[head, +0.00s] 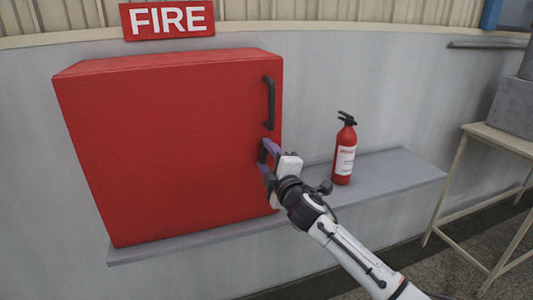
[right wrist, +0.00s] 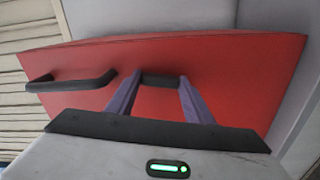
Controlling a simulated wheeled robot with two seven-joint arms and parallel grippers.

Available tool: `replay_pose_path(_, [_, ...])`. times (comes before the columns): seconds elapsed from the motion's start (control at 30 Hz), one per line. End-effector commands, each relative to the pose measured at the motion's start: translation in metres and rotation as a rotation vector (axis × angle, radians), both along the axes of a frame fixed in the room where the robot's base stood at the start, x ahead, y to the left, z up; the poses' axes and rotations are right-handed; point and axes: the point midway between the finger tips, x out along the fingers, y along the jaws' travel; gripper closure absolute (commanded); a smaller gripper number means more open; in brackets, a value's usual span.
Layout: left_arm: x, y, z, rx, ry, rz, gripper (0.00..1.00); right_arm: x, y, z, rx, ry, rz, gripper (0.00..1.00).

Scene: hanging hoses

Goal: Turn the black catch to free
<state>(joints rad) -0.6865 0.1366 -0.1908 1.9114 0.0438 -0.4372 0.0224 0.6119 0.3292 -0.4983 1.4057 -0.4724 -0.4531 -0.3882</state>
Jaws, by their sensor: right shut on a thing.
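The black catch (right wrist: 160,80) sits on the front of the red fire cabinet (head: 165,150), below the black door handle (head: 269,102). In the right wrist view the catch is between the two purple fingers of my right gripper (right wrist: 157,82), which is shut on it. In the head view my right gripper (head: 266,150) reaches the cabinet's right edge, and its fingers mostly hide the catch. The cabinet door looks closed. In the right wrist view the handle (right wrist: 72,81) is left of the fingers. My left gripper is not in view.
A red fire extinguisher (head: 344,150) stands on the grey ledge (head: 400,172) right of the cabinet, close to my right arm. A FIRE sign (head: 167,19) is above the cabinet. A metal-framed table (head: 500,143) stands at the right.

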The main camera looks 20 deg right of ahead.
Motion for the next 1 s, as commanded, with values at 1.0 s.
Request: replay_pose_path(1.0, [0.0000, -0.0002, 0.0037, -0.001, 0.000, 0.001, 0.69, 0.0002, -0.0003, 0.0001, -0.228, -0.009, -0.001, 0.50])
